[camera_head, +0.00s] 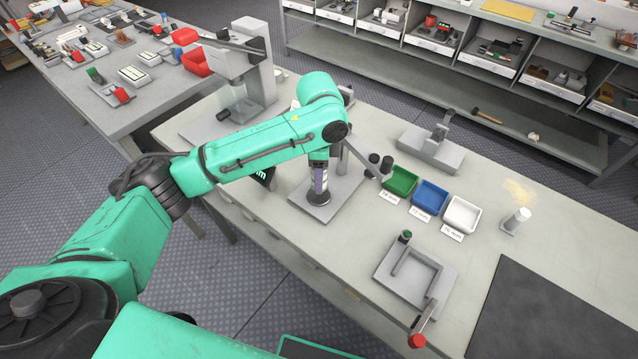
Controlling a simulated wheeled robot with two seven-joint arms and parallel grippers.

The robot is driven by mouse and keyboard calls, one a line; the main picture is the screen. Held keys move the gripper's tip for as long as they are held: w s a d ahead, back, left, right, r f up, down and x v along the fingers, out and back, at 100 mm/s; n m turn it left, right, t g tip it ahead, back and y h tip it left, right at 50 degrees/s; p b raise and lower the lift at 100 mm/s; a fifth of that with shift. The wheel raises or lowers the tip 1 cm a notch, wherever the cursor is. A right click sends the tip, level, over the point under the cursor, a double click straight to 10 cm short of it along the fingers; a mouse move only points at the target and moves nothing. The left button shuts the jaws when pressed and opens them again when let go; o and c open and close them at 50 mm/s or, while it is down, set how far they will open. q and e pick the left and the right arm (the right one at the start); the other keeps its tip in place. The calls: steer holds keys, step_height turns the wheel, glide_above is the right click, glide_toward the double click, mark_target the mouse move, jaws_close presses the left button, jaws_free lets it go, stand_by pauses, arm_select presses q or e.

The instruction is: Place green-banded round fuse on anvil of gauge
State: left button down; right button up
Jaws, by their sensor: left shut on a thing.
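My left gripper (320,166) points down over the gauge, near the middle of the table. It is shut on a small upright round fuse (320,183), pale and purplish in this view. The arm and fingers partly cover the fuse, and I cannot make out a green band. The fuse is right above the dark round anvil (318,198) on the gauge's grey base plate (308,209). I cannot tell whether it touches the anvil. My right gripper is not in view.
Green (400,179), blue (430,196) and white (462,214) bins stand right of the gauge. A grey fixture with a red-tipped lever (417,341) stands in front. A white cylinder (519,217) is farther right. A tall grey machine (247,70) stands behind my arm.

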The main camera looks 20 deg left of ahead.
arm_select(q)
steer(key=f, duration=0.3)
steer(key=shift+s, duration=0.25)
steer(key=shift+w+f, duration=0.1)
steer(key=shift+f, duration=0.05)
steer(key=shift+c, duration=1.9)
jaws_free()
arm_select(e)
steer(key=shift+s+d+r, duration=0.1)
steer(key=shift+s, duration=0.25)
arm_select(q)
step_height(320, 180, up, 12)
steer(key=shift+r+b, duration=0.1)
steer(key=shift+b, duration=0.35)
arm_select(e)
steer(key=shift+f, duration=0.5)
